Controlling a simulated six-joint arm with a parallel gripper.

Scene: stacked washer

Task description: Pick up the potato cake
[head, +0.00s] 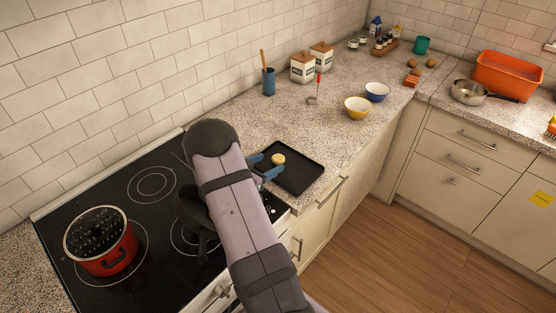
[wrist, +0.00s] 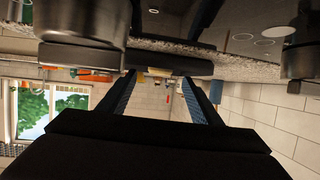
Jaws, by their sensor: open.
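The potato cake (head: 278,159) is a small round yellow piece lying on a black tray (head: 300,181) on the counter, right of the stove. My gripper (head: 268,165) is open, with its two blue fingers at the tray's left side, just left of the cake. In the head view the fingers point toward the cake, and I cannot tell whether they touch it. The wrist view is upside down and shows my gripper (wrist: 159,80) with its fingers apart. A small pale shape lies between the fingertips there, under the dark tray edge; it may be the cake.
A red pot (head: 101,246) stands on the black stovetop (head: 150,160). A yellow bowl (head: 357,110) and a blue bowl (head: 377,93) stand beyond the tray. A blue utensil cup (head: 268,82) and two canisters (head: 303,69) stand near the wall.

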